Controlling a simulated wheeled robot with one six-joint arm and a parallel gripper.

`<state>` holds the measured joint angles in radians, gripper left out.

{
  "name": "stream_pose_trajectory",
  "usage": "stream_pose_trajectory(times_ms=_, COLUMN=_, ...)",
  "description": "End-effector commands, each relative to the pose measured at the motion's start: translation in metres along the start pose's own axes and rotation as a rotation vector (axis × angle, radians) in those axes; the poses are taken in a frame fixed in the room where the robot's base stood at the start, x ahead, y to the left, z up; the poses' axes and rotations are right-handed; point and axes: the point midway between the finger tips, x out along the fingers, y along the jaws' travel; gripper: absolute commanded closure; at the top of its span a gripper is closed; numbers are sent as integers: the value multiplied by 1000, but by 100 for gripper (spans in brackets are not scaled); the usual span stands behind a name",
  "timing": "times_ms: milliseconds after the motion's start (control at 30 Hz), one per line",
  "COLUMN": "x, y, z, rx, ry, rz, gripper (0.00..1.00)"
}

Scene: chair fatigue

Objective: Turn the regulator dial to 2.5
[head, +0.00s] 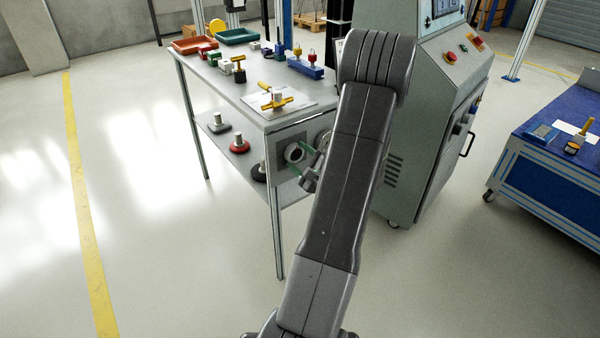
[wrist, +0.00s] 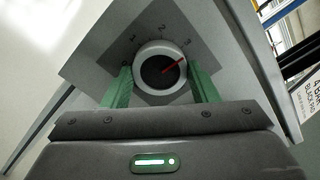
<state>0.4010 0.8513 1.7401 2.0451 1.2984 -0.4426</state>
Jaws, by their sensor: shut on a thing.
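The regulator dial (wrist: 151,73) has a pale rim, a dark face and a red pointer. It sits on a grey panel (wrist: 105,62) marked 1, 2 and 3. In the wrist view the pointer aims up and right, near the 3 or slightly past it; the slant of the view hides the exact reading. My gripper (wrist: 160,71) has its green fingers on either side of the dial's rim, shut on it. In the head view the dial (head: 293,153) shows on the panel under the table's front end, with my gripper (head: 303,160) at it.
The table (head: 215,75) carries trays, fixtures and yellow-handled parts, with weights on its lower shelf (head: 228,150). A grey machine cabinet (head: 425,140) stands close on the right. A blue-topped cart (head: 545,165) is farther right. The floor at left is clear.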

Motion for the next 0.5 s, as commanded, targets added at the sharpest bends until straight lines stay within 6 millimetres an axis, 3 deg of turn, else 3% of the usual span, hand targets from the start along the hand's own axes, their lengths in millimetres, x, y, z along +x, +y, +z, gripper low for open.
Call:
stream_pose_trajectory(times_ms=33, x=0, y=8, z=-5, rx=-44, ry=-2, rz=0, gripper=69)
stream_pose_trajectory(times_ms=500, x=0, y=4, z=-3, rx=-358, ry=-1, rz=1, gripper=69)
